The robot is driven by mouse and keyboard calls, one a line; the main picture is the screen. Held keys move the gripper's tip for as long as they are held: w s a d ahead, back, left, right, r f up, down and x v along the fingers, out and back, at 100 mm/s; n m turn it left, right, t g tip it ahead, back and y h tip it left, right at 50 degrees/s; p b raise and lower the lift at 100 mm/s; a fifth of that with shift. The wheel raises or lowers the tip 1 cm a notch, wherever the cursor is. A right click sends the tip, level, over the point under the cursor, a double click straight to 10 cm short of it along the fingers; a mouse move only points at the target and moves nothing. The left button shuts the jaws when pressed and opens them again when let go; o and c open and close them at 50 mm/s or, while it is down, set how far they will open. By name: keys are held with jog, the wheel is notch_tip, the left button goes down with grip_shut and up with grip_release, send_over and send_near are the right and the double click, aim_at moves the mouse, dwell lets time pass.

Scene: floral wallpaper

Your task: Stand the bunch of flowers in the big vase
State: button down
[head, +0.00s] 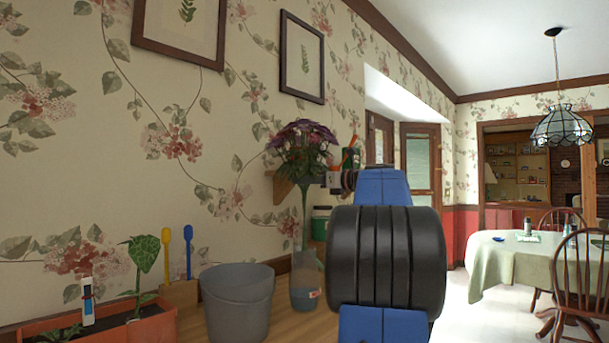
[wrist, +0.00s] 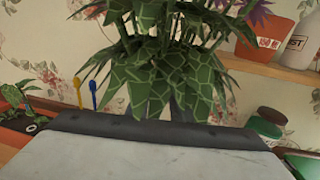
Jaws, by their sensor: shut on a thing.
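The bunch of flowers (head: 303,142) has purple blooms and long pale green stems and hangs upright over the counter. My gripper (head: 330,180) is shut on it just under the blooms. In the wrist view its green leaves (wrist: 165,75) fill the middle, above my gripper's pale edge. A clear glass vase (head: 305,290) with a small label stands on the counter, directly below the stems in the head view. The stem ends meet its mouth in the picture; I cannot tell whether they are inside it or in front of or behind it.
A grey bucket (head: 237,298) stands left of the vase. A planter (head: 135,328) and a wooden holder with yellow and blue tools (head: 180,292) are further left. A green jar (head: 320,222) is behind. A shelf (wrist: 275,68) with pots is on the wall.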

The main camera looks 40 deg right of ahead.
aim_at(305, 232)
jog(key=shift+f, duration=8.5)
jog(key=c, duration=1.5)
grip_release()
jog(key=v, duration=1.7)
jog(key=shift+s, duration=0.2)
